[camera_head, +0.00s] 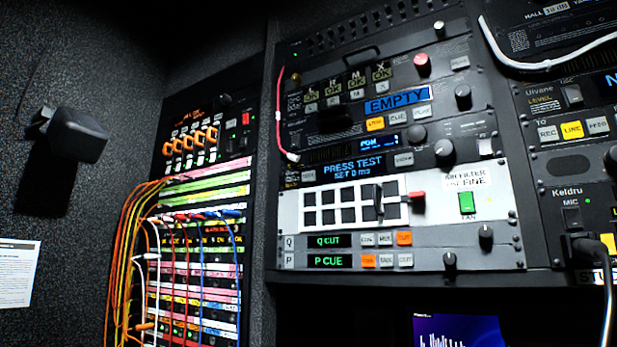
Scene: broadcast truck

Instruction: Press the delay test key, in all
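The delay unit (318,172) is in the rack at the middle of the view. Its display (353,168) reads "PRESS TEST" and "SET 0 ms" in blue. A small grey key (403,159) sits just right of the display; its label is too small to read surely. I cannot tell which key is the test key. My gripper is not in view.
Below is a white panel (435,207) with dark openings, a dark upright piece, a red tab and a green switch. A pink-white cable (279,115) hangs at the rack's left edge. A patch bay (200,240) with many cords stands left. A dark box (80,134) juts from the left wall.

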